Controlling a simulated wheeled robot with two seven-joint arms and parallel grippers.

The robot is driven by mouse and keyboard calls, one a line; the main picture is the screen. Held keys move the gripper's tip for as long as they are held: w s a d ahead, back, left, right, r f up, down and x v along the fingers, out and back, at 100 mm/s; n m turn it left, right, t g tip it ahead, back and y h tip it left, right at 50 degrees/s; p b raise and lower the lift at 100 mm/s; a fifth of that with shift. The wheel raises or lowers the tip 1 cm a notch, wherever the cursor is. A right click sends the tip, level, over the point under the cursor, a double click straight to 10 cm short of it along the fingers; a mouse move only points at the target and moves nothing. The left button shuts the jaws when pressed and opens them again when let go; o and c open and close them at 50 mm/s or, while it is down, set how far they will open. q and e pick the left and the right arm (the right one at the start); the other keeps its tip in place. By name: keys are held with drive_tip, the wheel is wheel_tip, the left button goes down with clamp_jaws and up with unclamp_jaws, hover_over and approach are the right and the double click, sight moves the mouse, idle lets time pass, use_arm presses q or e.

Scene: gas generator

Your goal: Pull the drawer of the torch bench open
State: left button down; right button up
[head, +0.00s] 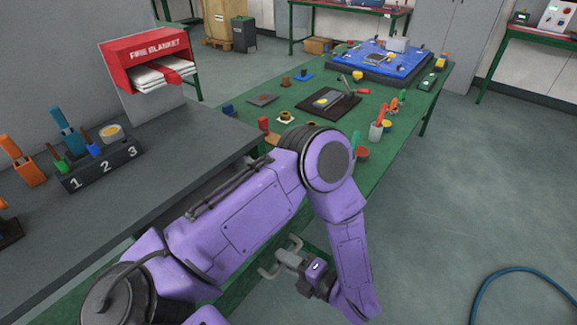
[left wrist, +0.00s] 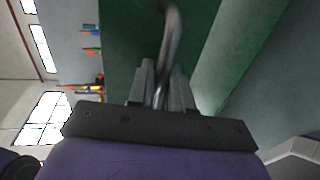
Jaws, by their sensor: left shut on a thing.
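The torch bench (head: 165,165) has a dark grey top and fills the left side of the head view. My left gripper (head: 284,257) is below the bench top, near its right side. It is shut on the metal bar handle (head: 296,242), whose ends stick out on both sides of the jaws. In the left wrist view the handle (left wrist: 172,38) runs between the fingers (left wrist: 161,88), in front of a dark green panel (left wrist: 128,40). My purple left arm hides much of the drawer front, so how far the drawer stands out cannot be told. My right gripper is not in view.
A green table (head: 395,145) with a blue tray (head: 385,60) and small parts extends behind. Grey floor (head: 450,210) is open at right, with a blue hose (head: 500,275).

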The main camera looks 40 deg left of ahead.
use_arm(q)
drive_tip(key=shift+d, duration=0.3)
drive_tip(key=c, duration=1.2)
unclamp_jaws()
drive_tip(key=shift+d, duration=0.15)
drive_tip(key=b+v, duration=0.2)
drive_tip(key=v, duration=0.8)
drive_tip(key=shift+w+d, duration=0.15)
